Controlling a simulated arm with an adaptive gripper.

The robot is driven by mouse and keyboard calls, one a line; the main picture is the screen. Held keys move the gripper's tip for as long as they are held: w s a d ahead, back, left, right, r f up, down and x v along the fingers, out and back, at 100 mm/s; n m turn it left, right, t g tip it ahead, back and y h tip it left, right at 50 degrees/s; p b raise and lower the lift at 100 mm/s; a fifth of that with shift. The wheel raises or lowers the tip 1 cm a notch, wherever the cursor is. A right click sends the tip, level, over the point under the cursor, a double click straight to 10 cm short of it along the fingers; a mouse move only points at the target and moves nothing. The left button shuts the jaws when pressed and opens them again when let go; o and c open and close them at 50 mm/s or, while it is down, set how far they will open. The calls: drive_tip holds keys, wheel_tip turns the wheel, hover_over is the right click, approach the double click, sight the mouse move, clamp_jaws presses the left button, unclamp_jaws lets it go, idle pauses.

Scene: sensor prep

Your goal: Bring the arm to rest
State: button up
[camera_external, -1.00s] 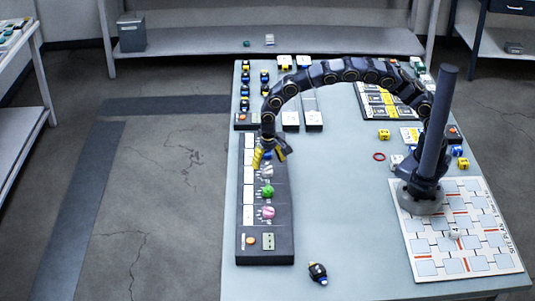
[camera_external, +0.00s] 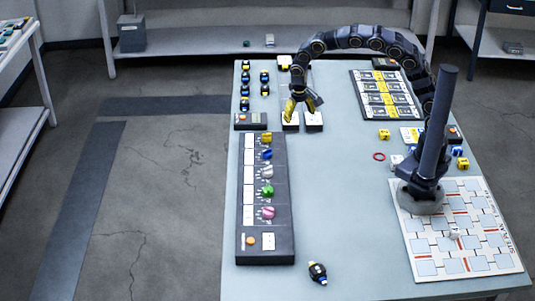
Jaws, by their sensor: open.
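My gripper (camera_external: 301,108) has yellow fingertips. It is open, with its fingers pointing down over the near ends of two pale panels at the back middle of the table (camera_external: 340,215). I see nothing between the fingers. Whether the tips touch the panels I cannot tell. My arm arches from its mount at the right of the table, over the back, to the gripper.
A dark rack (camera_external: 265,245) with several coloured knobs stands at the left. Small black sensors stand behind it. A black and yellow board (camera_external: 354,90) lies at the back right. The middle table is clear.

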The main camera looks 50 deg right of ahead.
drive_tip(key=s+d+r, duration=0.4)
drive_tip(key=d, duration=0.5)
drive_tip(key=s+d+n, duration=0.1)
drive_tip(key=s+d, duration=0.2)
drive_tip(key=s, duration=0.4)
drive_tip(key=s+d+r+n+g, duration=0.1)
drive_tip(key=s+d, duration=0.3)
drive_tip(key=s, duration=0.3)
drive_tip(key=s+d+r+n+g+y, duration=0.1)
drive_tip(key=s+d, duration=0.3)
drive_tip(key=s, duration=0.4)
drive_tip(key=shift+d+n, duration=0.15)
drive_tip(key=shift+n, duration=0.25)
